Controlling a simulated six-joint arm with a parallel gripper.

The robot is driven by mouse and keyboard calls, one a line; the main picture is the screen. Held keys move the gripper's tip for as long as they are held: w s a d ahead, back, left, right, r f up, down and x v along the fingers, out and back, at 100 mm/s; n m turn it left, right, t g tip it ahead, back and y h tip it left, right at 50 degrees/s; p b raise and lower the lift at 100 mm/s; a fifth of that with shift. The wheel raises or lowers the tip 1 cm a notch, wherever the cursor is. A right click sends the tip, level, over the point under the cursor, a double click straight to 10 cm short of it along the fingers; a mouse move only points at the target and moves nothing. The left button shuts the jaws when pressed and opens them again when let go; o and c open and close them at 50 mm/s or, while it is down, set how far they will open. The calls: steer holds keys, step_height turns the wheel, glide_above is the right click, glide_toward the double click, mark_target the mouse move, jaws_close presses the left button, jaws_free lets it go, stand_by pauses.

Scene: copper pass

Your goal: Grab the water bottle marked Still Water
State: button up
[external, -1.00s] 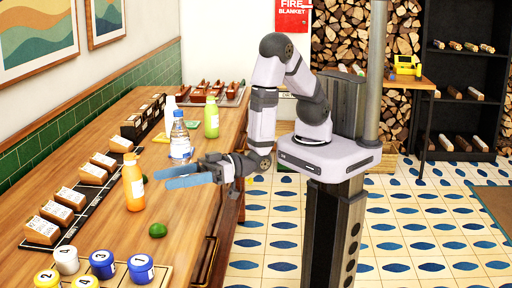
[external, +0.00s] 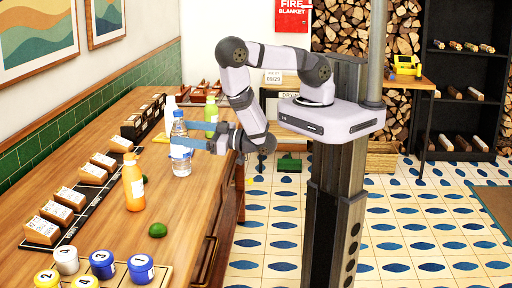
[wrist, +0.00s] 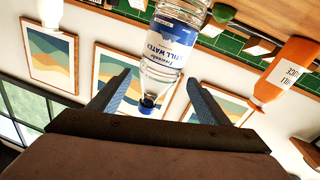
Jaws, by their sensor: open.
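The clear water bottle (external: 181,165) stands upright on the wooden counter, with a dark blue cap. In the wrist view the bottle (wrist: 165,45) appears upside down, and its blue and white label reads "STILL WATER". My gripper (external: 190,142) is at the bottle's upper part, with its blue fingers pointing left. In the wrist view my gripper (wrist: 158,82) is open, with one finger on each side of the bottle's neck and cap. Gaps show there between the fingers and the bottle.
A green bottle (external: 211,116) stands behind the water bottle, partly hidden by my arm. Numbered jars (external: 102,264) and rows of card holders (external: 70,198) occupy the counter.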

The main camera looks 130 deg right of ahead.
steer(key=shift+m+g+y, duration=0.3)
steer(key=shift+m, duration=0.6)
steer(key=w+d+f+p, duration=0.2)
steer(key=d, duration=0.1)
steer(key=w+d+f+p, duration=0.1)
steer(key=d+f+p, duration=0.1)
steer(key=shift+w+d+f, duration=0.15)
steer(key=shift+w+d, duration=0.1)
steer(key=shift+w, duration=0.05)
steer(key=c, duration=1.6)
steer(key=shift+r, duration=0.25)
steer(key=shift+r+b, duration=1.15)
steer(key=shift+r, duration=3.65)
